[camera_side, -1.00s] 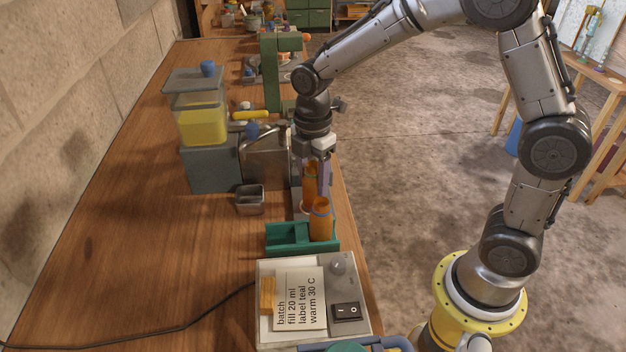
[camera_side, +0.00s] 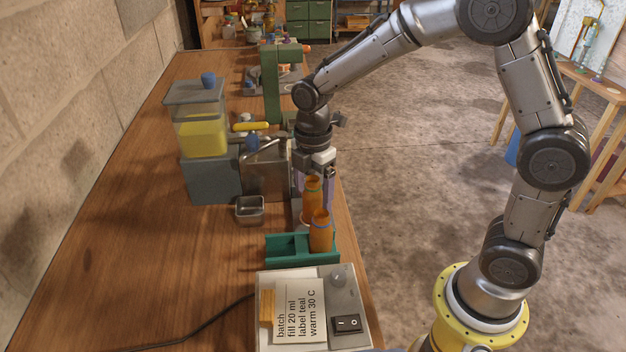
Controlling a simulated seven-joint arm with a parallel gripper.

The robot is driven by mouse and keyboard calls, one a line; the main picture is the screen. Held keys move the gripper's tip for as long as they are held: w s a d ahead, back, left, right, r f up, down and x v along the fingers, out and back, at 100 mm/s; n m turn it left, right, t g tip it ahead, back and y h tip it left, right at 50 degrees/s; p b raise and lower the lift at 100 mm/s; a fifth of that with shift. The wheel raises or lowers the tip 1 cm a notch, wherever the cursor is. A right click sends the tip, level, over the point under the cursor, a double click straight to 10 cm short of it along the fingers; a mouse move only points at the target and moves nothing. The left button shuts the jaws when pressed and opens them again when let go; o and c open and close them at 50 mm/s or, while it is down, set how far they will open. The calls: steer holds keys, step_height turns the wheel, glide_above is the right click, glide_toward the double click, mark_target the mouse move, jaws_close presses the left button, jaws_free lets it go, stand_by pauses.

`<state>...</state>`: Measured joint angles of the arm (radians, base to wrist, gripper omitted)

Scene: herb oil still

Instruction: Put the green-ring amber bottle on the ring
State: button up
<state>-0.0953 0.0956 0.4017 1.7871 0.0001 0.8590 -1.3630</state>
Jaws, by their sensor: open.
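Two amber bottles stand close together at the bench's right edge. The rear amber bottle (camera_side: 311,205) has a thin greenish band near its neck. The front amber bottle (camera_side: 320,235) has a bluish band and stands at the right end of a green rack (camera_side: 287,246). My gripper (camera_side: 315,196) points down at the rear bottle, its open fingers around or just behind it; I cannot tell which. The front bottle partly hides the rear one's lower part. I cannot make out the ring clearly in this view.
A grey box with a switch and a label card (camera_side: 300,309) sits in front of the rack. A small metal tray (camera_side: 249,210), a metal tank (camera_side: 265,178) and a grey block (camera_side: 210,178) under a yellow-filled container (camera_side: 203,136) stand left of my gripper. The bench's left side is clear.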

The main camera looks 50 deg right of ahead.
step_height(320, 180, up, 12)
steer(key=s+d+m+t, duration=0.1)
steer(key=s+m+t, duration=0.1)
steer(key=s+m, duration=0.6)
steer(key=s+d+m+t, duration=0.2)
steer(key=s+m, duration=0.6)
steer(key=s, duration=0.4)
steer(key=shift+s+d+r+m+t, duration=0.15)
steer(key=shift+d+r+m+t, duration=0.2)
steer(key=shift+t, duration=0.45)
steer(key=shift+a+r, duration=0.1)
